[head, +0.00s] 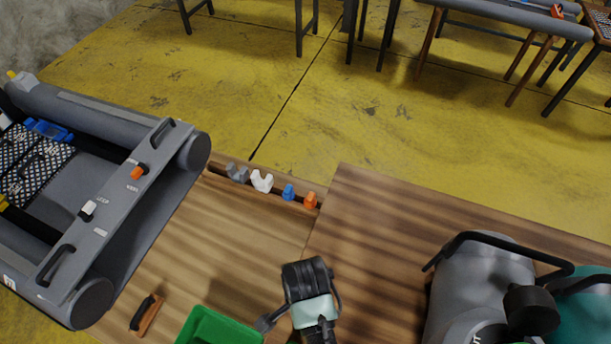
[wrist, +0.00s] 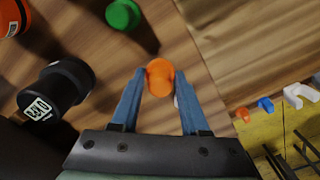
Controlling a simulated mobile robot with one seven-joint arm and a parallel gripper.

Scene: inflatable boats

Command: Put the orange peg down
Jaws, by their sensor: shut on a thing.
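My gripper (wrist: 158,74) has its two blue fingers closed on the orange peg (wrist: 160,82) in the wrist view. The peg's round end faces the camera, between the fingertips. Wooden tabletop (wrist: 150,50) shows behind it; I cannot tell whether the peg touches the wood. In the head view, what looks like my black and pale-green hand (head: 308,290) is over the table near the bottom centre; the fingers and the held peg are hidden there.
Small grey (head: 237,173), white (head: 262,181), blue (head: 289,192) and orange (head: 310,200) pieces line the table's far edge. A grey inflatable boat (head: 130,200) is left, a green tray (head: 215,328) in front. The wrist view shows a black labelled cylinder (wrist: 57,88) and a green one (wrist: 123,14).

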